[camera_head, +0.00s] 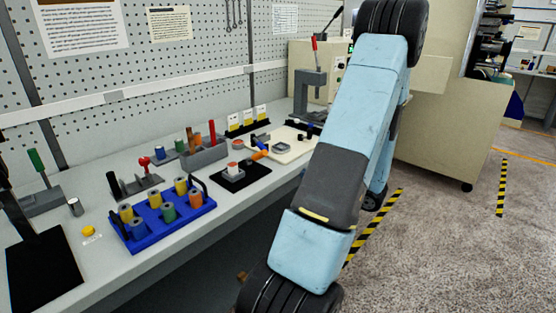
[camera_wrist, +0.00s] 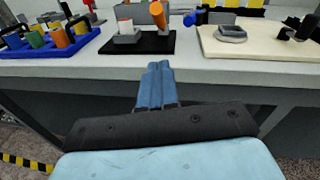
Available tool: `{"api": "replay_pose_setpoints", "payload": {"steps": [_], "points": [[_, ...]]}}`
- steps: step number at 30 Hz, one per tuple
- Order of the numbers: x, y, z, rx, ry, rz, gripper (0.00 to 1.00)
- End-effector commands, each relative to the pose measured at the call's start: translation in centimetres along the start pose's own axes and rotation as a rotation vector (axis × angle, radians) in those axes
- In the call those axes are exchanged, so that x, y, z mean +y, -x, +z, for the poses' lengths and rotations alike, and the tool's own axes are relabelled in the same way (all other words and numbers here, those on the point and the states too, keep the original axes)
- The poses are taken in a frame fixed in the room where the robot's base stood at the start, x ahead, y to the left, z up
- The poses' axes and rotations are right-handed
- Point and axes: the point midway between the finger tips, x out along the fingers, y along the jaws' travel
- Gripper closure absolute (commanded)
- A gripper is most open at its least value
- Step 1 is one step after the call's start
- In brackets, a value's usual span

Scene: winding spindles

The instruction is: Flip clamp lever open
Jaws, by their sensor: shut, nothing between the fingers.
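A grey clamp block (camera_head: 233,173) sits on a black mat (camera_head: 245,186) on the bench and holds a red-and-white cylinder. The block also shows in the wrist view (camera_wrist: 127,39). An orange lever (camera_head: 258,155), which looks like the clamp lever, sticks up beside the block; it also shows in the wrist view (camera_wrist: 158,16). My gripper (camera_wrist: 158,66) is shut and empty, just in front of the bench edge. It is apart from the lever, which lies beyond its tips. The head view does not show my fingertips.
A blue tray (camera_head: 140,246) with yellow, green and orange spools stands left of the mat. A cream board (camera_head: 297,154) with a grey dish lies to its right. A grey press (camera_head: 309,90) with a red handle stands farther back. A pegboard wall backs the bench.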

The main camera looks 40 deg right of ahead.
Motion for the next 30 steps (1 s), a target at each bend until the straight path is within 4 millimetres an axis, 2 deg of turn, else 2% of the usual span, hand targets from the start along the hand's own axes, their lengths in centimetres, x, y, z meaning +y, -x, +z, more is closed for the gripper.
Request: {"api": "replay_pose_setpoints", "payload": {"steps": [9,14,30], "points": [[0.0,0.0,0.0,0.0,0.0,0.0,1.0],[0.0,-0.9,0.0,0.001,0.0,0.002,1.0],[0.1,-9.9,0.0,0.0,0.0,0.002,1.0]]}}
